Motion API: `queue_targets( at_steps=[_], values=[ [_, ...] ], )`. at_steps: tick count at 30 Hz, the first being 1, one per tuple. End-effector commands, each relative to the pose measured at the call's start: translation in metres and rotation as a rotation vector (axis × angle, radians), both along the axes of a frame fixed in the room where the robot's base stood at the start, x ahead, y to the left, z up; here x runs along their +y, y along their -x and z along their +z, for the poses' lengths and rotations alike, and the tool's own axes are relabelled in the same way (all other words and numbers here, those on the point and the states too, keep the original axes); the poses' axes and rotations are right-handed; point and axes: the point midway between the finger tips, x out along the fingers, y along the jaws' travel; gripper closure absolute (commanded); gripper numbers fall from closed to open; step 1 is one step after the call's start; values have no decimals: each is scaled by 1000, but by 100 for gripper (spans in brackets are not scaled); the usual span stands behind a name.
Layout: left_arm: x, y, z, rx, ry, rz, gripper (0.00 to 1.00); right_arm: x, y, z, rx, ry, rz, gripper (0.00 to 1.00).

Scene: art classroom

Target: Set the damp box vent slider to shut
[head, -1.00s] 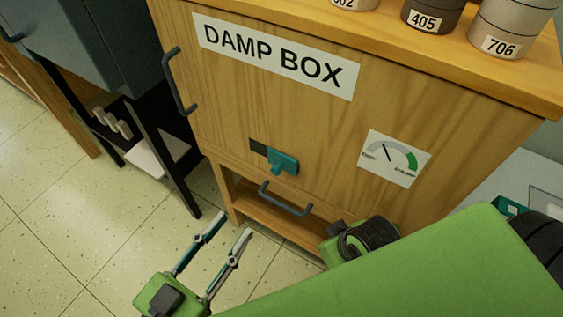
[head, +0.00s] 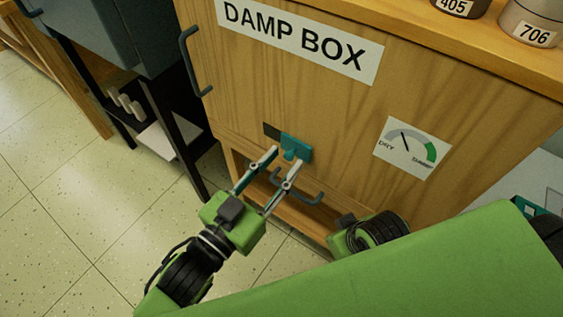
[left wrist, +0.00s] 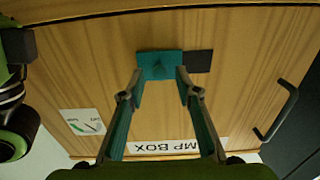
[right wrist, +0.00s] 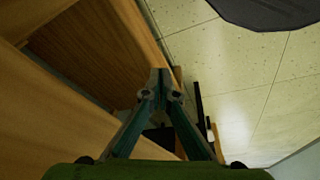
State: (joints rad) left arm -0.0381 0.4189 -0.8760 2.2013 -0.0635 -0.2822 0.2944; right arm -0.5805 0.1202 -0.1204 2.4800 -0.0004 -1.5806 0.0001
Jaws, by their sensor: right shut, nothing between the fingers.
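The damp box (head: 330,110) is a wooden cabinet with a "DAMP BOX" label. Its teal vent slider (head: 296,146) sits at the right end of a dark slot (head: 271,131), whose left part is uncovered. The slider also shows in the left wrist view (left wrist: 160,62), with the dark slot beside it on the right. My left gripper (head: 287,157) is open, its fingertips on either side of the slider's knob; I cannot tell whether they touch it. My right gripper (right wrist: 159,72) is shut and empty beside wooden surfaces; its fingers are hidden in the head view.
A dark drawer handle (head: 296,192) lies just below the slider, close to my left fingers. A door handle (head: 189,60) stands out at the left edge. A dry-damp gauge (head: 412,148) is on the right. Pots (head: 530,22) stand on top. Floor is clear at lower left.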

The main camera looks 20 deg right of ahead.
Motion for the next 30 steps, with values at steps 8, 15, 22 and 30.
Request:
queue_targets(
  at_steps=[8, 15, 22, 30],
  values=[
    [-5, -4, 0, 0, 0, -1, 69, 0, 0, -1, 0, 0, 0, 100],
    [-5, -3, 0, 0, 0, -1, 100, 0, 0, -1, 0, 0, 0, 100],
    [-2, -7, 1, -1, -3, 0, 100, 0, 0, 4, 0, 0, 0, 100],
    [23, -40, 2, -1, -5, 0, 100, 1, -8, -4, 13, -1, 0, 100]
  ],
)
